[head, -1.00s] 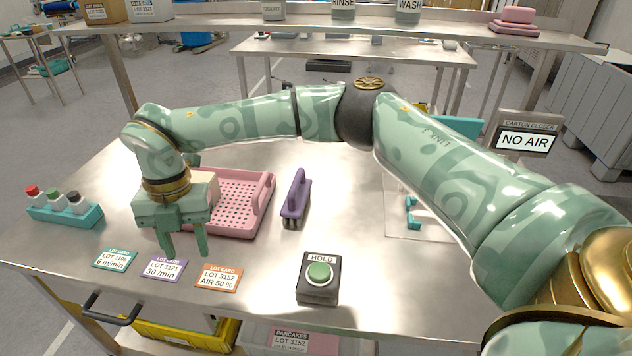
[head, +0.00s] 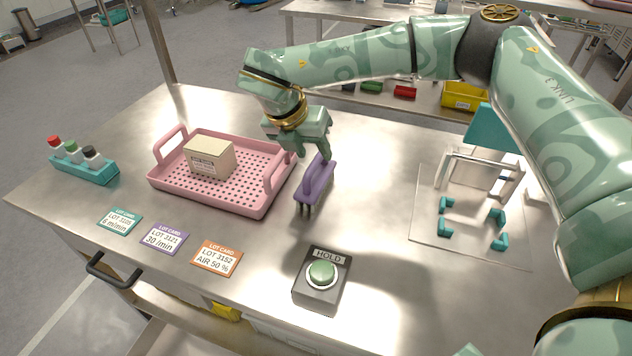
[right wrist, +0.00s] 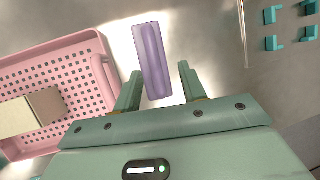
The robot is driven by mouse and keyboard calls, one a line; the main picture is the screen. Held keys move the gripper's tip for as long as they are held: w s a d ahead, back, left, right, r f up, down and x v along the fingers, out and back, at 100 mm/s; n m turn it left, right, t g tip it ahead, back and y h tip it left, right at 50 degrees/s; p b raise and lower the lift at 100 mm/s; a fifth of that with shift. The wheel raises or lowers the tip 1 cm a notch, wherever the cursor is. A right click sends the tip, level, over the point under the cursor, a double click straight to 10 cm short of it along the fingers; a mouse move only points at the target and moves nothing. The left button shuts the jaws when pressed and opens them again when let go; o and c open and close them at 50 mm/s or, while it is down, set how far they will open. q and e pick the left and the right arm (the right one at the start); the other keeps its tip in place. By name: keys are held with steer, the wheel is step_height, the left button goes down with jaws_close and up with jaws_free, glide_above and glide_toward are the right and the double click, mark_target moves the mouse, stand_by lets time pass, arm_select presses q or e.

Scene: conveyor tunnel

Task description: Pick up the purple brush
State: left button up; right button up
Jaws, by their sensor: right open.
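The purple brush (head: 316,184) stands on the steel table, just right of the pink tray, with its bristles down. It also shows in the right wrist view (right wrist: 152,60), where its near end lies between the fingertips. My right gripper (head: 312,160) is open at the far end of the brush. In the right wrist view its two fingers (right wrist: 158,82) are apart, one on each side of the brush handle, with gaps on both sides. Whether the fingers are down at handle height is hard to tell. My left gripper is not in view.
The pink tray (head: 258,206) holding a cream carton (head: 210,157) is close on the left of the brush. A HOLD button box (head: 321,280) stands nearer the front edge. Lot cards (head: 163,239) lie front left. A clear plate with teal corner pieces (head: 445,228) is at right.

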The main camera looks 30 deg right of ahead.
mark_target(315, 159)
steer(key=shift+w+d+f, duration=0.1)
steer(key=shift+f, duration=0.45)
steer(key=x, duration=0.1)
steer(key=b+x, duration=0.1)
steer(key=x, duration=0.1)
steer(key=b+x, duration=0.1)
steer(key=shift+w+f, duration=0.3)
steer(key=shift+w, duration=0.05)
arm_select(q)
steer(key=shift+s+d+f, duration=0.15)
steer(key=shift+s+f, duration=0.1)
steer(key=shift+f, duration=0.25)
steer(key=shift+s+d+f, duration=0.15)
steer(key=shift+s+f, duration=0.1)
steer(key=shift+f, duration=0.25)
arm_select(e)
steer(key=shift+r, duration=0.15)
jaws_close()
